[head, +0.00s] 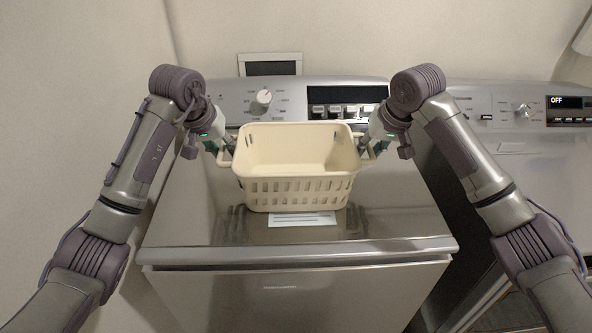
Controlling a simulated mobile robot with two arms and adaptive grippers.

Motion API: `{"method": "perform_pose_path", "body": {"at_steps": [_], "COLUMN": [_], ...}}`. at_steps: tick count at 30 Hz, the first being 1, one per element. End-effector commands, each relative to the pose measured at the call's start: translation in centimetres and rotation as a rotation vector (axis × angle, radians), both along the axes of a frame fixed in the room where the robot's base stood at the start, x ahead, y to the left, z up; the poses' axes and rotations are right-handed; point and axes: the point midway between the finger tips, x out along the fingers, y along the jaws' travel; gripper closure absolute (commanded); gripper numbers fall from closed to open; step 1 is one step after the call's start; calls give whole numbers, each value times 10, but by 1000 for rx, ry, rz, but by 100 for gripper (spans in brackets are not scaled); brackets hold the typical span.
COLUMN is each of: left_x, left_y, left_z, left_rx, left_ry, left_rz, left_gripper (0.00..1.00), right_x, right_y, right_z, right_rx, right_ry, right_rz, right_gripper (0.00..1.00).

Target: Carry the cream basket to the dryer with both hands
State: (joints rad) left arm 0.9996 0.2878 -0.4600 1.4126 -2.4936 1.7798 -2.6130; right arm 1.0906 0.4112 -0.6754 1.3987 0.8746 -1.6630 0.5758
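The cream basket (298,192) is empty and upright, over the steel top of the machine in front of me (190,215). I cannot tell whether its base touches that top or hangs just above it. My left gripper (225,148) is at the basket's left side handle and appears shut on it. My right gripper (368,149) is at the right side handle and appears shut on it. The fingertips are partly hidden by the handles and basket rim. The frame does not label which machine is the dryer.
A second machine (520,150) stands to the right, its display reading OFF, with a dark gap between the two. A control panel with a knob (264,97) rises behind the basket. A white label (302,219) lies at the basket's front. A wall closes the left side.

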Motion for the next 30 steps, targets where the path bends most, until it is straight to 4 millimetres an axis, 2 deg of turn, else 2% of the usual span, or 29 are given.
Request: {"method": "perform_pose_path", "body": {"at_steps": [7, 12, 25, 30], "left_x": [0, 0, 0, 0], "left_y": [0, 0, 0, 0], "left_z": [0, 0, 1, 10], "left_rx": [0, 0, 0, 0], "left_ry": [0, -1, -2, -2], "left_rz": [0, 1, 1, 1], "left_gripper": [74, 100, 100, 100], "right_x": [0, 0, 0, 0], "right_y": [0, 0, 0, 0], "right_z": [-1, 0, 1, 9], "right_rx": [0, 0, 0, 0], "right_ry": [0, 0, -1, -1], "right_rz": [0, 0, 0, 0], "right_gripper": [73, 100, 100, 100]}}
